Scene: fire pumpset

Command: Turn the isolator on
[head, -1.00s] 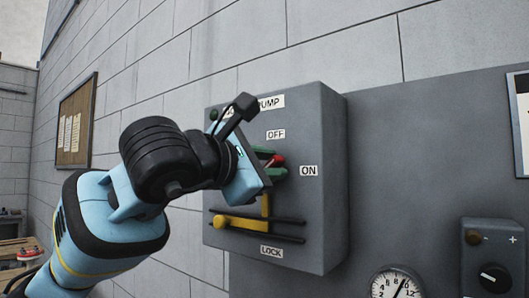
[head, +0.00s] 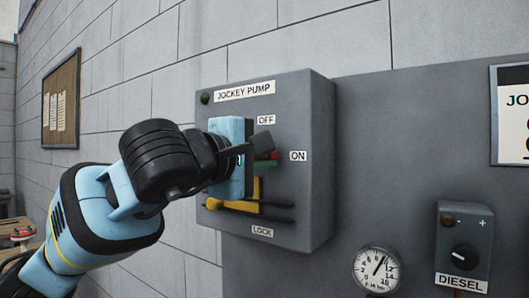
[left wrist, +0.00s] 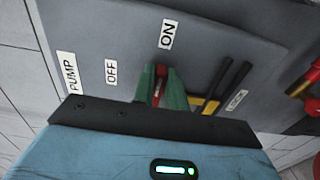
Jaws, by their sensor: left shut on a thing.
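The isolator is a grey box (head: 320,130) on the wall, labelled JOCKEY PUMP, with OFF, ON and LOCK labels. Its red handle (left wrist: 160,88) is mostly hidden; a bit of red shows beside the ON label (head: 298,156) in the head view. In the left wrist view the handle lies below the ON label (left wrist: 167,34), with OFF off to the left. My left gripper (left wrist: 160,92) has its green fingers shut around the red handle. A yellow lock slider (head: 232,206) sits below, partly covered by my gripper. My right gripper is not in view.
A pressure gauge (head: 376,270) and a DIESEL control box (head: 464,247) with a black knob are at the lower right. A notice board (head: 61,100) hangs on the block wall at left. A red item (left wrist: 305,82) shows at the wrist view's right edge.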

